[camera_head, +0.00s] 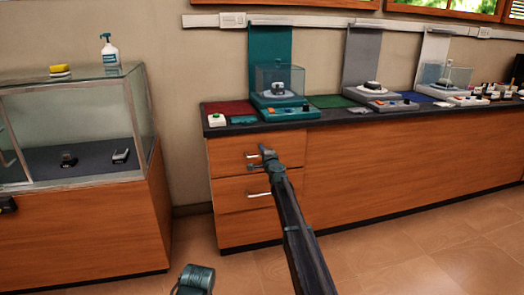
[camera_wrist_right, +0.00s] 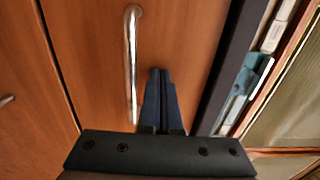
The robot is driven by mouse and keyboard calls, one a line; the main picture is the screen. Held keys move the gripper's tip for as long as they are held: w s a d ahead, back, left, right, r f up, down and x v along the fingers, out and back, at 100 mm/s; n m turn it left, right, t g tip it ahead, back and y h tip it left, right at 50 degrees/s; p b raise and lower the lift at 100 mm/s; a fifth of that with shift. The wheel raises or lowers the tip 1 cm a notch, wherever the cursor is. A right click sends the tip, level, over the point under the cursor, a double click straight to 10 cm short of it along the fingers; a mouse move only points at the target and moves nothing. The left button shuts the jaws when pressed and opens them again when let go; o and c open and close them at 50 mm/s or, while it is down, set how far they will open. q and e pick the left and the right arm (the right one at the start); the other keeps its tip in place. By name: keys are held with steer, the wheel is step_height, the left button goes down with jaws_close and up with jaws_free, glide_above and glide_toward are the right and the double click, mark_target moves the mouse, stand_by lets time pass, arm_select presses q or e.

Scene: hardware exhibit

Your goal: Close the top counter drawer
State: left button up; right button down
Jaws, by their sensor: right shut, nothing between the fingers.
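The top counter drawer (camera_head: 228,157) is a wooden front just under the dark countertop. In the head view it looks about level with the counter face; I cannot tell whether a small gap is left. Its metal bar handle (camera_wrist_right: 131,60) runs lengthwise in the right wrist view. My right gripper (camera_head: 262,157) is shut and empty in front of the drawer, by the handle's right end in the head view. In the wrist view its fingertips (camera_wrist_right: 161,72) lie beside the handle, toward the countertop side; contact with the front is unclear.
A lower drawer (camera_head: 232,196) with its own handle sits beneath. The countertop (camera_head: 330,114) carries display stands and small devices. A glass display case (camera_head: 75,95) on a wooden base stands at the left. The tiled floor before the counter is clear.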

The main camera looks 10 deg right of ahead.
steer(key=s, duration=1.4)
steer(key=s+a+f+n+g+y, duration=0.2)
steer(key=s+a+n+y, duration=0.15)
steer(key=a, duration=0.35)
steer(key=s+a+f+n+g+y, duration=0.1)
steer(key=s+a+n+y, duration=0.3)
steer(key=a, duration=0.4)
steer(key=s+a+f+n+g, duration=0.75)
steer(key=s+a, duration=0.25)
steer(key=s, duration=0.3)
steer(key=s+f+n+g+h+p, duration=0.1)
steer(key=s+f+n+g+h, duration=0.1)
steer(key=s+f, duration=0.35)
steer(key=s+f+n+g+h+p, duration=0.1)
steer(key=s+f+n+g+h, duration=0.15)
steer(key=s, duration=0.65)
steer(key=s+d+f+n+g+h, duration=0.1)
steer(key=s+d+n+g+h, duration=0.3)
steer(key=s, duration=0.9)
step_height(320, 180, up, 38)
steer(key=d+m+p, duration=0.2)
steer(key=p, duration=3.6)
steer(key=shift+d+f+t+h, duration=0.15)
steer(key=shift+d+t+h, duration=0.05)
steer(key=shift+t+h, duration=0.2)
steer(key=shift+a, duration=0.15)
